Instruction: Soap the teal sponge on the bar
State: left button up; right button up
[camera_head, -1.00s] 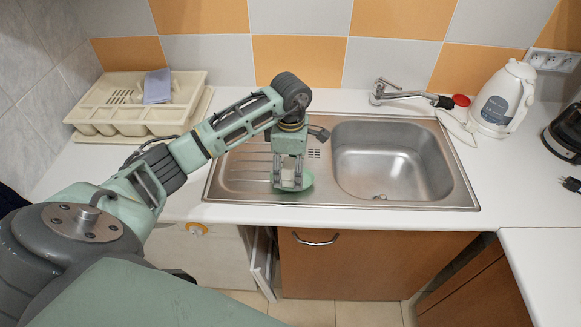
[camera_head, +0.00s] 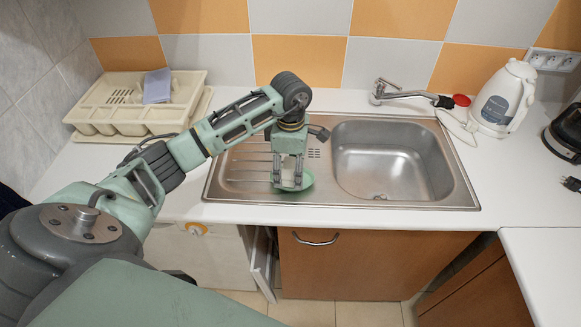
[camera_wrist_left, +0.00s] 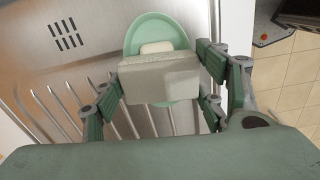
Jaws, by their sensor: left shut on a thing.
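My left gripper (camera_head: 289,182) points down over the left part of the sink unit. It is shut on a greyish-beige block, seemingly the sponge (camera_wrist_left: 160,80), which shows no clear teal in the left wrist view. A light green oval dish (camera_wrist_left: 157,28) lies on the ribbed drainboard; it also shows in the head view (camera_head: 308,180). A cream soap bar (camera_wrist_left: 156,47) sits in the dish. The sponge covers the near part of the bar and dish from the wrist camera; whether it touches the bar I cannot tell. My right gripper is out of view.
The steel sink basin (camera_head: 385,165) is to the right of the drainboard (camera_head: 235,180), with a tap (camera_head: 405,95) behind. A beige tray (camera_head: 120,125) with a lavender-grey block (camera_head: 157,86) stands at the back left. A white kettle (camera_head: 502,98) stands at the right.

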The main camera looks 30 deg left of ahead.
aim_at(290, 167)
pick_arm(q)
jog(key=shift+s, duration=0.1)
jog(key=shift+r+p, duration=0.55)
jog(key=shift+r, duration=0.25)
jog(key=shift+r+p, duration=1.4)
jog(key=shift+r, duration=1.25)
